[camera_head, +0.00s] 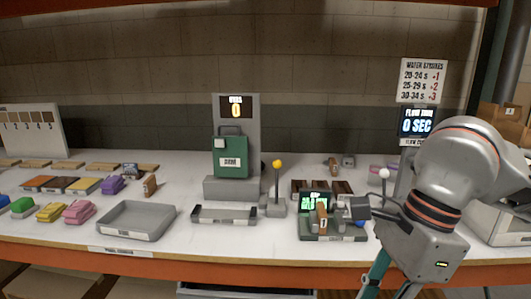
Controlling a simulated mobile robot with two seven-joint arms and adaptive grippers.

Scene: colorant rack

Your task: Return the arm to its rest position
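My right arm comes in from the right and covers part of the table's right side. Its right gripper (358,207) appears as a small dark shape pointing left, beside a tan block with a dark label (322,216) at the scale (335,238). I cannot tell whether it touches the block, or whether its fingers are open or shut. The scale has a lit green display (313,200). My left gripper is not in view.
A grey tray (136,220) and a shallow holder (224,215) stand in front. Coloured blocks (78,211) lie at left. Signs (423,80) stand at right.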

